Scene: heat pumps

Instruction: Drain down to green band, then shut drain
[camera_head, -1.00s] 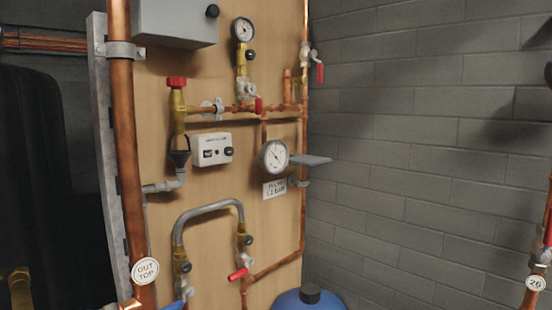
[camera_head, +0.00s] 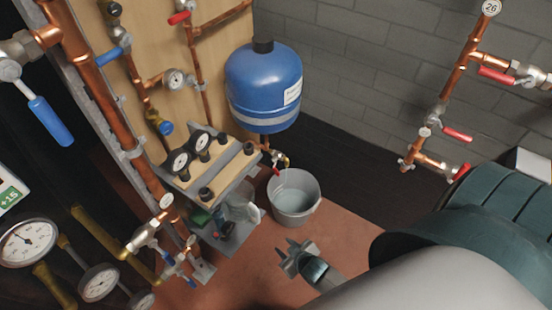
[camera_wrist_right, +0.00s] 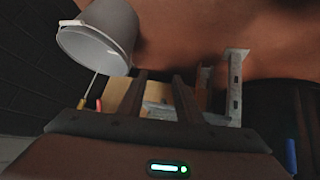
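The drain cock (camera_head: 283,160), a small brass valve with a red lever (camera_head: 276,172), sits under the blue vessel (camera_head: 263,85). Its lever angle is too small to read surely. A grey bucket (camera_head: 293,208) stands on the floor below it, with what looks like clear water inside; it also shows in the right wrist view (camera_wrist_right: 125,22). My right gripper (camera_head: 294,252) is low in front of the bucket, apart from it, its fingers spread and empty; they also show apart in the right wrist view (camera_wrist_right: 160,82). No gauge with a readable green band shows. My left gripper is out of view.
A bench unit with black dials (camera_head: 196,150) stands left of the bucket. Copper pipes with red-lever valves (camera_head: 455,134) are at right. A dark teal cylinder (camera_head: 490,205) fills the lower right. Gauges (camera_head: 27,243) crowd the lower left.

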